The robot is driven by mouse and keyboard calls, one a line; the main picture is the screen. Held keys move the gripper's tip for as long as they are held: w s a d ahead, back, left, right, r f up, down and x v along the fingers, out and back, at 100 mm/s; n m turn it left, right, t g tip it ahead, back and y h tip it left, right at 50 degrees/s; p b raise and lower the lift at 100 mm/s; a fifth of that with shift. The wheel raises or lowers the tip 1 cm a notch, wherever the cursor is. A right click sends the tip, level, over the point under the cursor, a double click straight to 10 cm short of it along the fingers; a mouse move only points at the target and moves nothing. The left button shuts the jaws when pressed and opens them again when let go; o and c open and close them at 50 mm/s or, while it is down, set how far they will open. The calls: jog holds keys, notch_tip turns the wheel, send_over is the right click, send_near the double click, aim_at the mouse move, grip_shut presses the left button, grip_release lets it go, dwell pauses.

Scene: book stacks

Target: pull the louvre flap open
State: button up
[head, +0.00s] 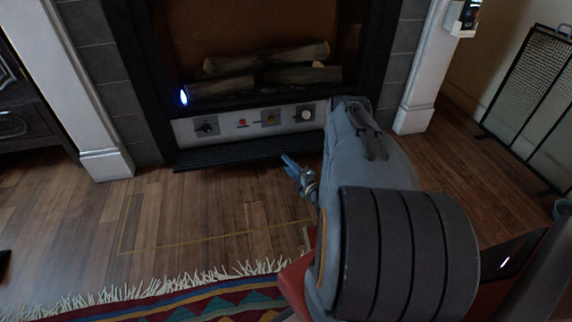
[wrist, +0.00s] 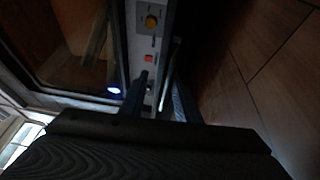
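The black louvre flap (head: 245,152) lies folded outward below the fireplace's pale control panel (head: 250,122), whose knobs are exposed. Its ribbed surface faces up, low over the floor. My gripper (head: 288,161) is at the flap's front edge, right of its middle, partly overlapping it in the head view. In the wrist view, my gripper's two fingers (wrist: 163,97) stand apart, with the panel's edge beyond them. A dark ribbed strip shows beside the right finger. I cannot tell whether a finger touches the flap.
Logs (head: 265,68) and a small blue light (head: 184,97) are in the firebox above. White pillars (head: 105,160) flank the hearth. A fringed rug (head: 170,300) lies in front, and a black mesh screen (head: 535,95) stands at the right. Wooden floor (head: 190,210) left of my arm is clear.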

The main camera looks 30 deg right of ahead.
jog(key=s+p, duration=0.3)
jog(key=s, duration=0.4)
jog(key=shift+s+f, duration=0.2)
